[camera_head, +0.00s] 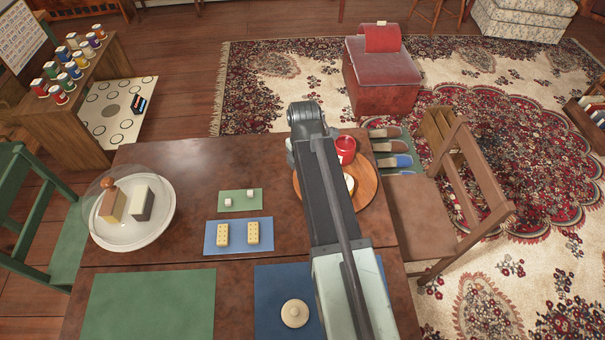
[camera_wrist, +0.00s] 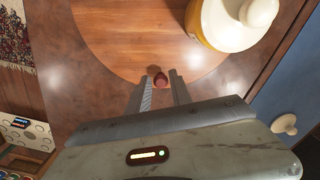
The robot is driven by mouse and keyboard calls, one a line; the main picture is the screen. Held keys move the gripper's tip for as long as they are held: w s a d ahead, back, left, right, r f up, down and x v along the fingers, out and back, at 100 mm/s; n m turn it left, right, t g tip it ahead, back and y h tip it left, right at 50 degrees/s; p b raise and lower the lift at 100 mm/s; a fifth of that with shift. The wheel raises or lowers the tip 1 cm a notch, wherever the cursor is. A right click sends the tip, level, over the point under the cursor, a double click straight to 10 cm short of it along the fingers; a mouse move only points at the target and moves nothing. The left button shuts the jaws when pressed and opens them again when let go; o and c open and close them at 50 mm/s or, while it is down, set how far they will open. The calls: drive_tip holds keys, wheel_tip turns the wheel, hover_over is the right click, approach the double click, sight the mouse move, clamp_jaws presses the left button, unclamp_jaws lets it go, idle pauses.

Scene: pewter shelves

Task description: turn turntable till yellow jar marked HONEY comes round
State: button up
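The turntable is a round wooden board (camera_head: 368,187) at the right end of the brown table, partly hidden by my arm. It fills the upper part of the wrist view (camera_wrist: 112,42). A red jar (camera_head: 346,149) stands at its far side. A yellow jar with a white lid (camera_wrist: 212,22) stands at the upper right in the wrist view; no lettering shows on it. A small dark red peg (camera_wrist: 160,80) shows between the tips of my gripper (camera_wrist: 161,77). The fingers are apart, with a thin gap beside the peg. In the head view my arm hides the gripper.
A clear-domed plate (camera_head: 132,235) stands at the table's left. A wooden chair (camera_head: 440,205) stands close to the table's right edge.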

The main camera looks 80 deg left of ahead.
drive_tip(key=shift+o, duration=0.9)
drive_tip(key=shift+s, duration=0.1)
wheel_tip(320, 180, up, 8)
drive_tip(key=p, duration=0.8)
drive_tip(key=shift+f, duration=0.15)
